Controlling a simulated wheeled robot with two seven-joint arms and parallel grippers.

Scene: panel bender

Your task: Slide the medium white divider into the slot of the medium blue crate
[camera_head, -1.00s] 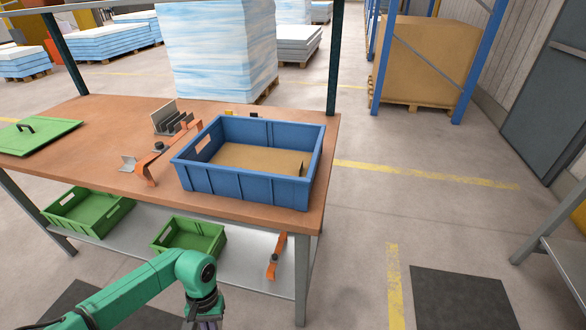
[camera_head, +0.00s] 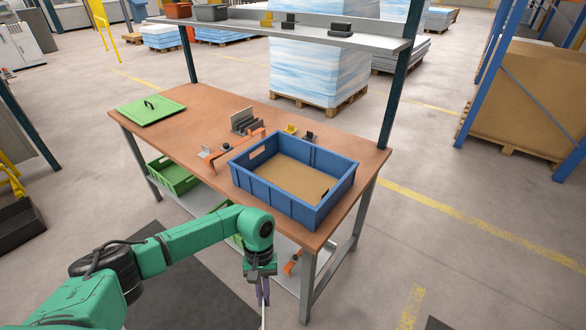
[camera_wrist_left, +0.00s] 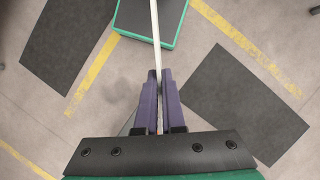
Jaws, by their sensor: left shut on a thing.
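The medium blue crate (camera_head: 272,198) stands open on the brown tabletop, near its right front corner. Its floor looks tan, and I cannot make out a slot at this size. My left gripper (camera_head: 263,298) hangs in front of the table, below the crate and apart from it. It is shut on a thin white panel (camera_head: 263,319), the divider, seen nearly edge-on at the bottom of the head view. In the left wrist view, the purple fingers (camera_wrist_left: 158,82) pinch the white divider (camera_wrist_left: 155,35), which extends away from them. My right gripper is not in view.
The workbench (camera_head: 200,145) holds a green lid (camera_head: 150,110), an orange bracket (camera_head: 235,152) and a grey rack of upright plates (camera_head: 247,122) left of the crate. A green crate (camera_head: 172,176) is on the lower shelf.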

